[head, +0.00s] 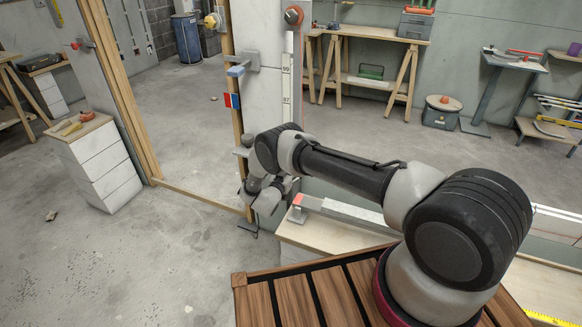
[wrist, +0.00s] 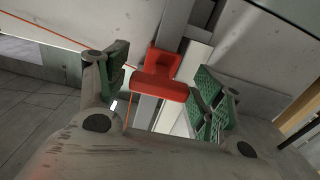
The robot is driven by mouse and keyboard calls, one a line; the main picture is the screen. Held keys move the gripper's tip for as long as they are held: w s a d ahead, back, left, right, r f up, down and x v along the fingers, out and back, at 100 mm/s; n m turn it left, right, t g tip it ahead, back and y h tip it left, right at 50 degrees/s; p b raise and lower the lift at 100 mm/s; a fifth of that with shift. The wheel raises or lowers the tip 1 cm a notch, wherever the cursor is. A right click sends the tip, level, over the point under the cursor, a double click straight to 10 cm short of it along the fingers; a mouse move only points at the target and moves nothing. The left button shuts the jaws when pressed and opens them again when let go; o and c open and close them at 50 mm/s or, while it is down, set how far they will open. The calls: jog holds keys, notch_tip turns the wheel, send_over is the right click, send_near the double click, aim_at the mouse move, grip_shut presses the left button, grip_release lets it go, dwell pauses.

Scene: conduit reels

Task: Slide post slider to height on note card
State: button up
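A pale post (head: 288,85) with a printed height scale, with marks like 99 and 97, stands behind my arm in the head view. In the wrist view a red slider handle (wrist: 160,88) sits on a grey rail (wrist: 146,110). My gripper (wrist: 165,92) is open, with green-padded fingers on either side of the handle. I cannot tell whether the left pad touches. In the head view my arm hides the slider. I cannot make out a readable note card.
A wooden bench (head: 350,232) with a metal bar lies right of the post's foot. A white drawer cabinet (head: 100,165) stands at the left. Wooden studs (head: 122,90) rise left of the post. A blue-and-red piece (head: 232,100) hangs beside it. Open concrete floor lies at the lower left.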

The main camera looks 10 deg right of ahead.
jog(key=shift+r, duration=0.15)
jog(key=shift+s+a, duration=0.25)
jog(key=shift+a, duration=0.05)
jog(key=v, duration=1.1)
jog(key=shift+s, duration=0.15)
